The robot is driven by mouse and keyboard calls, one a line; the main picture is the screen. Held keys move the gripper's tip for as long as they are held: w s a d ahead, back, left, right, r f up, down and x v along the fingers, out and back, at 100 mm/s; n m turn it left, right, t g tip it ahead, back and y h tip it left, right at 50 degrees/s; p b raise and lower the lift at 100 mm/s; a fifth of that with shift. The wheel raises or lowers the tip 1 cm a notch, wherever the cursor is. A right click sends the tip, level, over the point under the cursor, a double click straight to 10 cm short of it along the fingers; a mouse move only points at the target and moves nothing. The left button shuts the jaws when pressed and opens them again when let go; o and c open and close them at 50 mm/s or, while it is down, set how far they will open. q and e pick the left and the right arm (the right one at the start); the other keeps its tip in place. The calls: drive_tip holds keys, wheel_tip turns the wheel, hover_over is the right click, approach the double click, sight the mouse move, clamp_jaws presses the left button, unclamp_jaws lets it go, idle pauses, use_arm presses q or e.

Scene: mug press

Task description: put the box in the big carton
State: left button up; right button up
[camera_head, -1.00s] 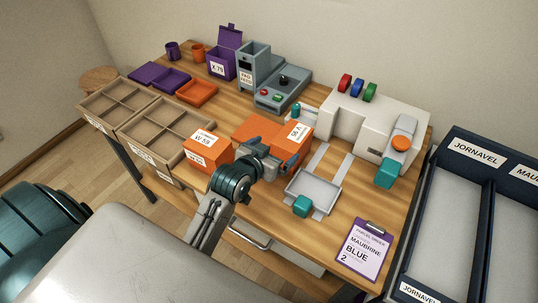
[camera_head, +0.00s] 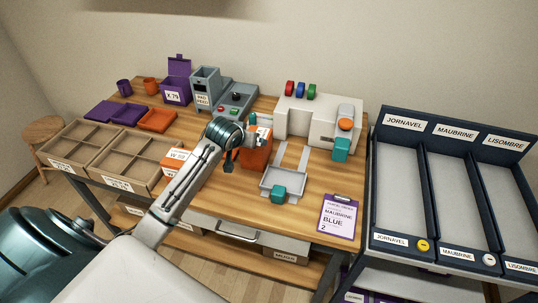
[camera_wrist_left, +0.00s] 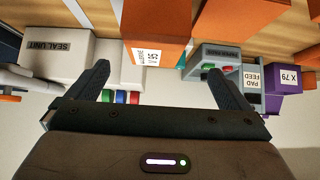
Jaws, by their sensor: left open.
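An orange carton (camera_head: 258,152) stands on the table, partly hidden behind my left gripper (camera_head: 236,158). In the left wrist view, an orange carton (camera_wrist_left: 155,20) with a white label lies ahead of the open left gripper (camera_wrist_left: 160,85), between the lines of its fingers. No contact shows there. A second orange box (camera_head: 178,162), labelled W 59, stands left of the gripper, partly covered by my arm. I cannot tell which of these is the big carton. My right gripper is not in view.
Divided trays (camera_head: 125,158) stand at the left. The purple box (camera_head: 177,92) and grey pad feed (camera_head: 206,88) are at the back. The white seal unit (camera_head: 318,118), grey tray (camera_head: 284,180) and clipboard (camera_head: 340,214) are to the right, with a dark rack (camera_head: 440,180) beyond.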

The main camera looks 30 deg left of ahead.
use_arm(q)
drive_tip(key=x, duration=0.5)
drive_tip(key=shift+w+p, duration=0.3)
drive_tip(key=shift+p, duration=0.05)
drive_tip(key=shift+w+f, duration=0.25)
drive_tip(key=shift+f, duration=0.05)
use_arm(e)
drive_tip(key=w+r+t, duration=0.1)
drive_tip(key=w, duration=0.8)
use_arm(q)
drive_tip(key=shift+w+f+p, duration=0.55)
drive_tip(key=shift+w+p, duration=0.25)
drive_tip(key=shift+p, duration=0.05)
drive_tip(key=shift+d+x, duration=0.2)
drive_tip(key=shift+x, duration=1)
drive_tip(key=shift+w+a+f, duration=0.15)
drive_tip(key=shift+w+f, duration=0.05)
drive_tip(key=shift+f, duration=0.15)
drive_tip(key=c, duration=1.3)
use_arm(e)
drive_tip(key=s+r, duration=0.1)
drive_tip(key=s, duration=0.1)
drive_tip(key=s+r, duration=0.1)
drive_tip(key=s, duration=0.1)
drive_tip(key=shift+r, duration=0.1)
